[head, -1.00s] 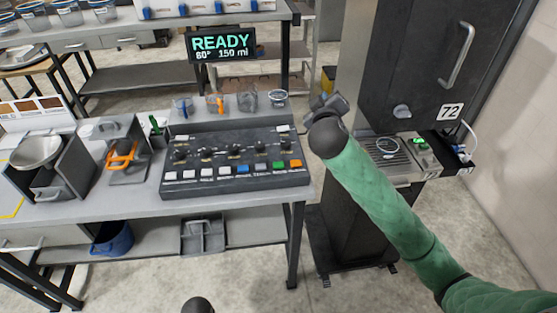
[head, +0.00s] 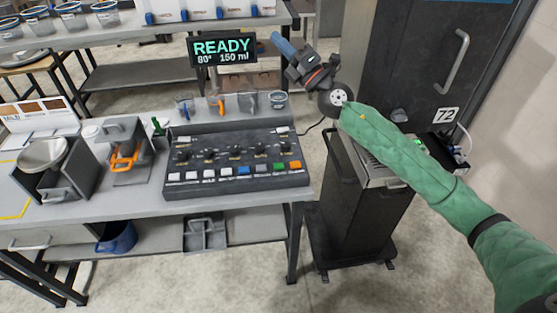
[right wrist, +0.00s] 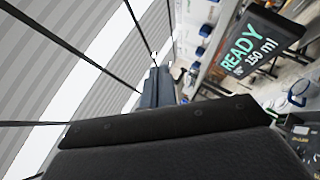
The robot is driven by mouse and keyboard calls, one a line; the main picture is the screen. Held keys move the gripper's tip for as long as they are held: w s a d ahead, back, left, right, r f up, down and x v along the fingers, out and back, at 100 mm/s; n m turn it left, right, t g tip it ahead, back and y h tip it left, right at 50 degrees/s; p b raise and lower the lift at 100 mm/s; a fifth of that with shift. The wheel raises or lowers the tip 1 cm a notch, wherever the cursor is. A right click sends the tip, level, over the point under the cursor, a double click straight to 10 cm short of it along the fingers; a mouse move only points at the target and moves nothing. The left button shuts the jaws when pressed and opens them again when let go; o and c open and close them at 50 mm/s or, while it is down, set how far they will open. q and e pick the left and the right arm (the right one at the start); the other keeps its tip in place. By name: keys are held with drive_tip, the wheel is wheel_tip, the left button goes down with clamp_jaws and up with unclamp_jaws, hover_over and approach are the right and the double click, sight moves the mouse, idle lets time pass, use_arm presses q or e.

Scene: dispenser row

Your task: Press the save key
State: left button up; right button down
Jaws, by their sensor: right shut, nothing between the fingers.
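The control panel (head: 235,152) sits on the grey bench, with knobs above a front row of keys. The row has several white keys (head: 191,176), then a blue key (head: 243,170), a grey key (head: 261,169), a green key (head: 279,167) and an orange key (head: 295,165). The key labels are too small to read, so I cannot tell which is save. My right gripper (head: 278,40) is shut and empty, raised beyond and above the panel's right end, well apart from the keys. Its fingers also show in the right wrist view (right wrist: 158,78). My left gripper is out of view.
A display (head: 222,49) reading READY, 80° and 150 ml stands behind the panel. Small cups (head: 276,100) line the panel's back. A dark cabinet marked 72 (head: 410,60) stands right. A bowl in a stand (head: 42,158) and an orange-handled device (head: 124,157) stand left.

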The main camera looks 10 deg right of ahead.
drive_tip(key=a+f+n+g+h, duration=0.1)
drive_tip(key=a+f+n+g, duration=0.1)
drive_tip(key=f+n+g, duration=0.4)
drive_tip(key=a+f+n+g, duration=0.1)
drive_tip(key=a+f+g, duration=0.2)
drive_tip(key=f, duration=0.6)
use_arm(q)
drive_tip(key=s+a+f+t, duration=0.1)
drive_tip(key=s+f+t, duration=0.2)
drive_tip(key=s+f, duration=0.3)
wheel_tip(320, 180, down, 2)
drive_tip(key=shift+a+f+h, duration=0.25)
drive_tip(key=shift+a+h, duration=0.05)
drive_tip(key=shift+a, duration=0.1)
use_arm(e)
drive_tip(key=s+d+f+g+h, duration=0.1)
drive_tip(key=d+f+g+h, duration=0.1)
drive_tip(key=f, duration=0.4)
drive_tip(key=s+d+f+g+h, duration=0.2)
drive_tip(key=d+f+g+h, duration=0.1)
drive_tip(key=f+h, duration=0.2)
drive_tip(key=shift+s+f+n, duration=0.2)
drive_tip(key=shift+f+n, duration=0.15)
drive_tip(key=shift+n, duration=0.05)
drive_tip(key=shift+f, duration=0.1)
